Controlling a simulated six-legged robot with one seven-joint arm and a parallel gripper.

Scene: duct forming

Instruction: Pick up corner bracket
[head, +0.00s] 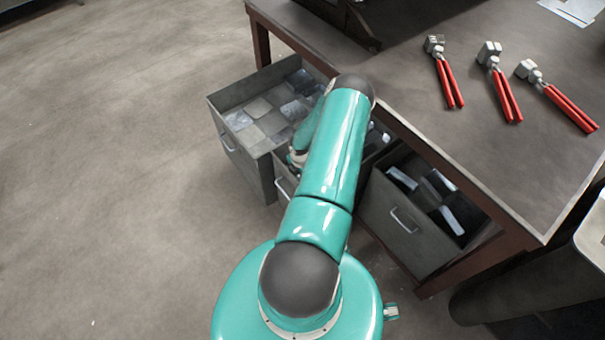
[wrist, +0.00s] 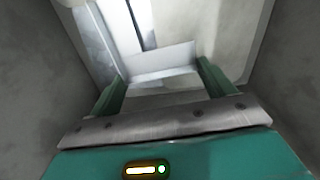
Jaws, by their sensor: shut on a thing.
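In the wrist view, my gripper (wrist: 160,84) has its two green fingers on either side of a pale metal piece, the corner bracket (wrist: 160,62). The fingers are shut on it, and its bent face spans the gap between them. Grey drawer walls rise on both sides.
The left drawer (head: 240,160) is open and holds several flat metal pieces. The right drawer (head: 400,225) is open with a few parts inside. Several red-handled tools, including one pair (head: 447,72), lie on the bench (head: 440,130) above. The floor to the left is clear.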

